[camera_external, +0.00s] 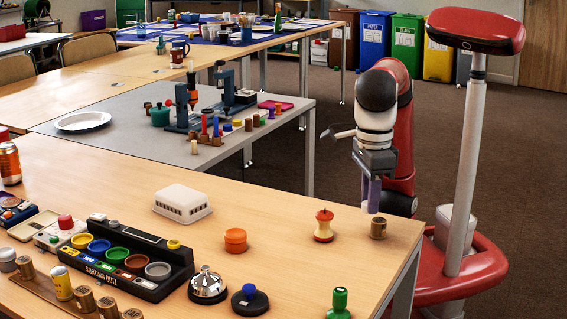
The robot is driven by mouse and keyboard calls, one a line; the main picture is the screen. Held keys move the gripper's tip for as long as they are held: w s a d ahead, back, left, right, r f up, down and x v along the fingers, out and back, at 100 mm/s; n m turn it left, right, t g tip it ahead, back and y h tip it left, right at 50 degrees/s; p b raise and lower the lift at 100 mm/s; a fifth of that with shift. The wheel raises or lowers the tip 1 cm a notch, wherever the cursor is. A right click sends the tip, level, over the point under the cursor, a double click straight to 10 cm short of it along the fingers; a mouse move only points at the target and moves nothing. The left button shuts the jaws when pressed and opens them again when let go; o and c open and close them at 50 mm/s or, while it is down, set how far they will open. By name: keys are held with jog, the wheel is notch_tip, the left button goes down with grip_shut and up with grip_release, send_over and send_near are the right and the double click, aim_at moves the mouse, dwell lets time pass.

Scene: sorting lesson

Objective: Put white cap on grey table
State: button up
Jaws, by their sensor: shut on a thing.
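My gripper (373,204) points down over the right end of the wooden table, just above and behind a small brown mug (378,229). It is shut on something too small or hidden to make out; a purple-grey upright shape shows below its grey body. I cannot pick out the white cap for certain. The grey table (113,105) stands behind the wooden table, to the left of my gripper and well apart from it.
A white plate (82,121), dark stands and small coloured pieces are on the grey table. The wooden table (290,196) holds a white vented box (182,203), an orange pot (235,240), a red-and-cream core-shaped piece (324,226) and a sorting quiz box (125,258).

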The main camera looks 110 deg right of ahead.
aim_at(365, 254)
jog(key=shift+d, duration=0.1)
notch_tip(365, 254, down, 10)
jog(key=shift+r+b, duration=0.2)
jog(key=shift+b, duration=0.25)
dwell(0.4)
jog(key=shift+f, duration=0.2)
jog(key=o, duration=1)
jog(key=shift+c, duration=0.2)
jog(key=shift+f+b, duration=0.1)
jog(key=shift+b, duration=0.45)
